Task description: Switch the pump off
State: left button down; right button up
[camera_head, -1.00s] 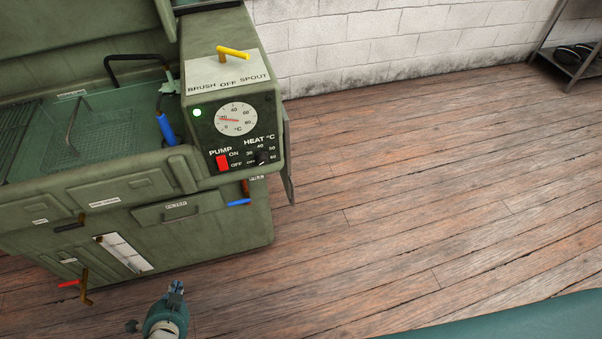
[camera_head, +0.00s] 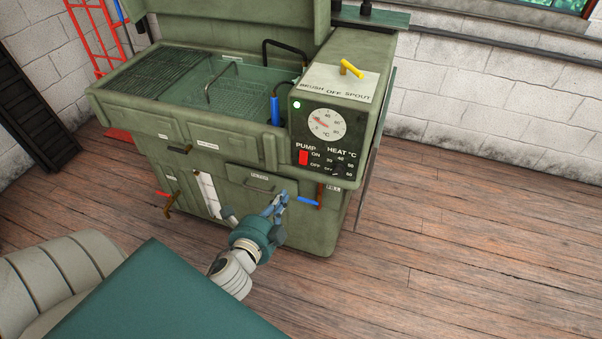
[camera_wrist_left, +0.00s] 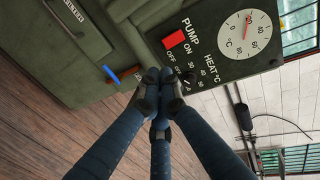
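The red pump switch (camera_head: 303,157) is on the dark front panel (camera_head: 325,126) of the green washing cabinet, beside the ON and OFF labels. It also shows in the left wrist view (camera_wrist_left: 174,40), above the fingers. Which way it is tipped is too small to tell. A green lamp (camera_head: 296,105) is lit on the panel. My left gripper (camera_head: 281,199) is below and a little left of the switch, in front of the cabinet, apart from the switch. In the left wrist view its fingertips (camera_wrist_left: 160,78) are together with nothing seen between them. My right gripper is not in view.
Near the switch are the heat knob (camera_head: 339,169), the dial (camera_head: 326,124) and the yellow lever (camera_head: 351,68) on top. A blue-handled lever (camera_head: 308,200) sticks out below the panel, close to my left gripper. Open wooden floor (camera_head: 480,240) lies to the right.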

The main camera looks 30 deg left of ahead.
pick_arm(q)
send_near(304, 157)
jog(key=w+a+f, duration=0.2)
jog(key=w+f, duration=0.3)
jog(key=shift+w+d+f+p, duration=0.15)
jog(key=shift+w+f+p, duration=0.05)
jog(key=shift+w+p, duration=0.2)
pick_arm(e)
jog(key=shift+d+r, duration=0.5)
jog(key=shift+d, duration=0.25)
pick_arm(q)
jog(key=shift+s, duration=0.1)
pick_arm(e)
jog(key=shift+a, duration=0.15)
